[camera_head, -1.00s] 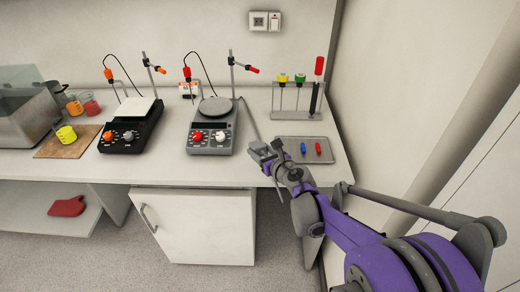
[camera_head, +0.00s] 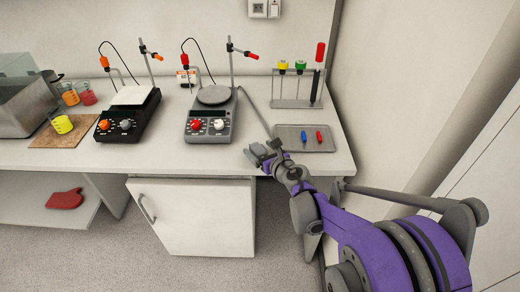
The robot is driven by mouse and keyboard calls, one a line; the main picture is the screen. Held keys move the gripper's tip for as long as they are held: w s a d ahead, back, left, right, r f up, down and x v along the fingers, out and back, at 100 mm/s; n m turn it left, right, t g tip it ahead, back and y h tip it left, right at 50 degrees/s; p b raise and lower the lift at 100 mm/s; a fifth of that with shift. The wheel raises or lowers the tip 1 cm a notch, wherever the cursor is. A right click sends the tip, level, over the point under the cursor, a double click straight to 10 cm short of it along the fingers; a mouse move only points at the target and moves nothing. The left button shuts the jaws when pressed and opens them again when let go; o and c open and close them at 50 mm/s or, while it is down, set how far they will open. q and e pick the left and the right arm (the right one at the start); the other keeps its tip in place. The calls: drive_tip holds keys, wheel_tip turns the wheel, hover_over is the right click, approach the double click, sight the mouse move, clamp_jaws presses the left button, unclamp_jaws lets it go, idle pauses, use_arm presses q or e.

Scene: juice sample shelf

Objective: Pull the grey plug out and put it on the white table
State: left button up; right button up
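No grey plug can be made out clearly. A wall socket plate (camera_head: 258,9) is at the top edge of the head view, partly cut off; whether anything is plugged into it is too small to tell. The white table (camera_head: 70,158) runs along the wall. My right gripper (camera_head: 263,153) is over the table's front edge, left of the grey tray. Its fingers are too small to tell whether they are open or shut. A thin grey rod or cable (camera_head: 254,110) runs from beside the grey hotplate towards this gripper. My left gripper is not in view.
A grey hotplate (camera_head: 209,124) and a black hotplate (camera_head: 127,119) stand on the table. A grey tray (camera_head: 291,145) holds blue and red small items. A rack (camera_head: 276,103) stands behind it. Beakers and a glass tank (camera_head: 24,105) are at left. A cabinet door (camera_head: 195,217) is below.

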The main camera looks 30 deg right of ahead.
drive_tip(key=v, duration=1)
drive_tip(key=shift+s+p, duration=0.3)
drive_tip(key=shift+s, duration=0.05)
drive_tip(key=shift+r, duration=0.2)
wheel_tip(320, 180, up, 7)
drive_tip(key=s+m+t+h+p, duration=0.15)
drive_tip(key=m+h, duration=0.25)
drive_tip(key=m, duration=0.9)
drive_tip(key=s+a+f+m+g+y+p, duration=0.1)
drive_tip(key=s+a+f+m+g, duration=0.4)
drive_tip(key=m, duration=0.6)
drive_tip(key=s+a+f+m+g+y+p, duration=0.2)
drive_tip(key=s+a+f+m+g, duration=0.3)
drive_tip(key=s+a+m, duration=0.5)
drive_tip(key=shift+s+f+m+g+y, duration=0.35)
drive_tip(key=shift+s+f+m+y, duration=0.1)
drive_tip(key=shift+f+m+y, duration=0.35)
